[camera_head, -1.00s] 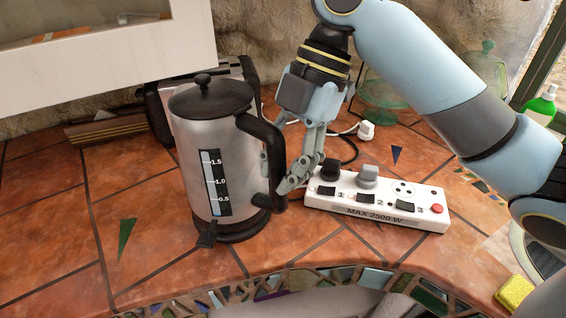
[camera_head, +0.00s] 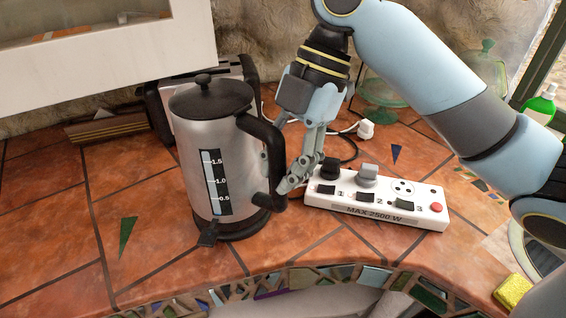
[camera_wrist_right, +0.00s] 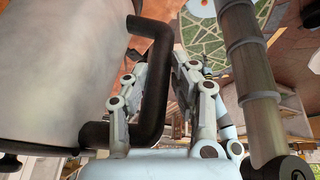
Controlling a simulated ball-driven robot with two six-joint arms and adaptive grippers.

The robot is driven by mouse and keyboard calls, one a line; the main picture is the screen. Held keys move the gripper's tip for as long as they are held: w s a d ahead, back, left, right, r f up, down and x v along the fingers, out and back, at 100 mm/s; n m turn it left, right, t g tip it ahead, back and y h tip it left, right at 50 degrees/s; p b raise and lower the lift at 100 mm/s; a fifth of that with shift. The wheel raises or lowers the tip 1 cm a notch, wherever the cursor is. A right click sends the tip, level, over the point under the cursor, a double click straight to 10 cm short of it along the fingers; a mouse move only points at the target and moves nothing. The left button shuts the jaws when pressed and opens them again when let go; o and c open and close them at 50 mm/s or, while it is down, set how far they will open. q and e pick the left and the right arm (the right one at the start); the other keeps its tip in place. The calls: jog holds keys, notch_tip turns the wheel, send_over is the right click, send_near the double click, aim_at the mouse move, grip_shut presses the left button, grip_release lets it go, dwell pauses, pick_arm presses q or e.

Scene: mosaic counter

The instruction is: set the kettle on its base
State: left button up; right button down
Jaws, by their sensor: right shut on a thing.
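The steel kettle (camera_head: 205,150), with its black lid and a level scale, stands upright at the left of the counter in the head view. Its black base (camera_head: 232,230) shows under it, with a small lever at the front. The kettle looks level and over the base; whether it is fully seated I cannot tell. In the right wrist view, the handle (camera_wrist_right: 155,90) lies between the fingers beside the kettle body (camera_wrist_right: 60,70). My left gripper is not in view.
A white power strip (camera_head: 375,199) with plugs and switches lies right of the kettle. A toaster (camera_head: 158,112) stands close behind it. Green glassware (camera_head: 383,92) and a white plug (camera_head: 366,129) are further back. A yellow sponge (camera_head: 512,291) lies front right. The tiles left of the kettle are mostly clear.

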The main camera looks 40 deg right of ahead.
jog(key=shift+f+b, duration=0.35)
jog(key=shift+f, duration=0.1)
jog(key=c, duration=1.4)
grip_release()
jog(key=shift+s+f, duration=0.1)
jog(key=p+v, duration=1.1)
